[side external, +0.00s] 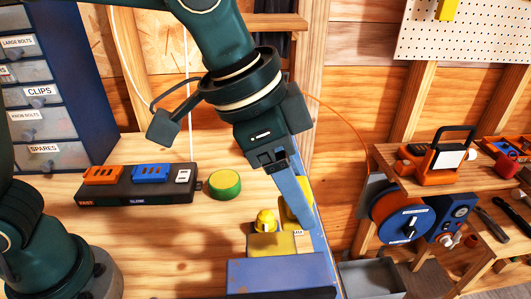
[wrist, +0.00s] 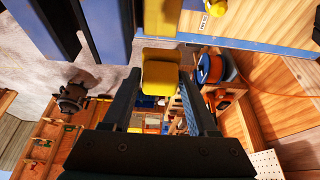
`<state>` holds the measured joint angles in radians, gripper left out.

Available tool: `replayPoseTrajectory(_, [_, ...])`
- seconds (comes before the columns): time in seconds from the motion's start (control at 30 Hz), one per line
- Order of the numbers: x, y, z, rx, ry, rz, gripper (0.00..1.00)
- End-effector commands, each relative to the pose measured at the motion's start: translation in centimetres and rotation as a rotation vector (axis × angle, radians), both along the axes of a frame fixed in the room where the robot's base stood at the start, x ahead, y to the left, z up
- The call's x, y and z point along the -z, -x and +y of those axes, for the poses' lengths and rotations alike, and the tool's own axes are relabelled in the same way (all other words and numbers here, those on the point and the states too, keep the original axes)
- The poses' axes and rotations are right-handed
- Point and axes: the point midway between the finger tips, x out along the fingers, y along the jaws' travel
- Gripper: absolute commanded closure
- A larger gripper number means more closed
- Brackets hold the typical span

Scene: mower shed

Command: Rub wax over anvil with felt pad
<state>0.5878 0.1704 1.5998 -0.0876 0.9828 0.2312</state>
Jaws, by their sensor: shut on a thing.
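My gripper (side external: 294,205) points down near the bench's right edge. In the wrist view my gripper (wrist: 160,78) has its two dark fingers shut on a yellow block-like pad (wrist: 160,72), which I take for the felt pad. In the side view the pad (side external: 292,216) is partly hidden by a finger. Just left of it is a small yellow knobbed thing (side external: 265,221) above a yellow block (side external: 268,243). A blue block (side external: 276,278) stands in front; I cannot tell whether it is the anvil. The wax is not clearly identifiable.
A green round tin with a yellow top (side external: 224,185) sits by a black holder (side external: 135,191) with orange and blue pieces. A blue rail (side external: 313,205) edges the bench. A grey bin (side external: 372,280) and an orange cable reel (side external: 397,217) are to the right.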

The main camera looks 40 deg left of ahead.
Motion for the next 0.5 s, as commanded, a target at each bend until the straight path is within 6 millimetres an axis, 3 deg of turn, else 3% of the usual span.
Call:
replayPoseTrajectory(0.3, [-0.2, 0.0, 0.0, 0.000, 0.001, -0.001, 0.86])
replayPoseTrajectory(0.5, [-1.9, -0.1, 0.0, 0.000, 0.002, -0.003, 0.86])
